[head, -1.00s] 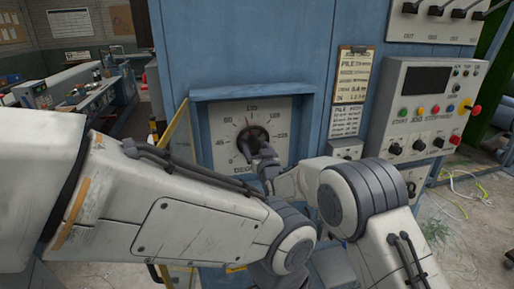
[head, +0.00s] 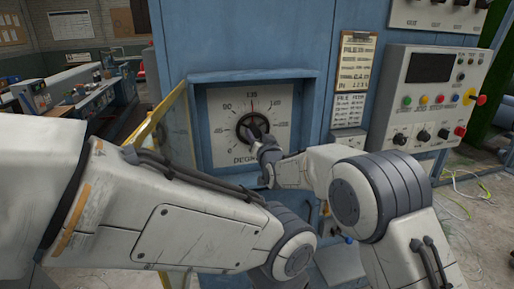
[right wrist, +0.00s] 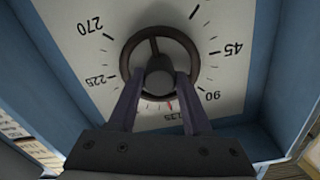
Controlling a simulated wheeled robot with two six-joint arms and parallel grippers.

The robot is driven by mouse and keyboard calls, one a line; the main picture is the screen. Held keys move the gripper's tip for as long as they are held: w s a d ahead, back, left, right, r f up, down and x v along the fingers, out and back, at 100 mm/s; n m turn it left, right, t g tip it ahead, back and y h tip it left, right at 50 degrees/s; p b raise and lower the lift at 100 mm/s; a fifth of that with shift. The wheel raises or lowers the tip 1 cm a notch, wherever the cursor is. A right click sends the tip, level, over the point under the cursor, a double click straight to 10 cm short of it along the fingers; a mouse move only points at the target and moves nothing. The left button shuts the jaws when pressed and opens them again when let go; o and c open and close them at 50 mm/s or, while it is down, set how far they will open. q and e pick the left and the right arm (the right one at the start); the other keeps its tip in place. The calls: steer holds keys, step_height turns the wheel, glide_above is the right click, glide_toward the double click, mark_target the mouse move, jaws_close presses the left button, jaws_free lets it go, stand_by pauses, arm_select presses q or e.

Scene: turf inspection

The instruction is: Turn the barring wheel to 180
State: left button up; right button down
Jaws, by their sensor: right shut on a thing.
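The barring wheel (head: 243,121) is a dark ring with a hub on a white dial plate (head: 219,104), set in a blue recessed frame. It also shows in the right wrist view (right wrist: 126,65), where the dial is upside down. A red pointer (head: 252,105) stands almost straight up, close to the 135 mark; the right wrist view also shows it there (right wrist: 170,104). My right gripper (head: 262,138) is shut on the wheel; in the right wrist view its two fingers (right wrist: 158,88) reach the hub area. My left arm crosses the lower left; its gripper is not visible.
A yellow-edged open flap (head: 166,112) stands left of the dial. To the right are a clipboard (head: 356,62) and a control box (head: 432,60) with buttons and knobs. A bench (head: 82,96) with equipment stands at the back left. Cables lie on the floor at right.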

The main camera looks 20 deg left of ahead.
steer(key=m+b, duration=0.6)
steer(key=b, duration=0.2)
steer(key=shift+f+b, duration=0.2)
steer(key=shift+b, duration=0.1)
steer(key=shift+r+m+b, duration=0.15)
steer(key=shift+m+b, duration=0.95)
steer(key=shift+b, duration=0.05)
steer(key=shift+r+m, duration=0.15)
steer(key=shift+m, duration=0.15)
steer(key=shift+c, duration=1.6)
jaws_free()
steer(key=shift+b, duration=0.3)
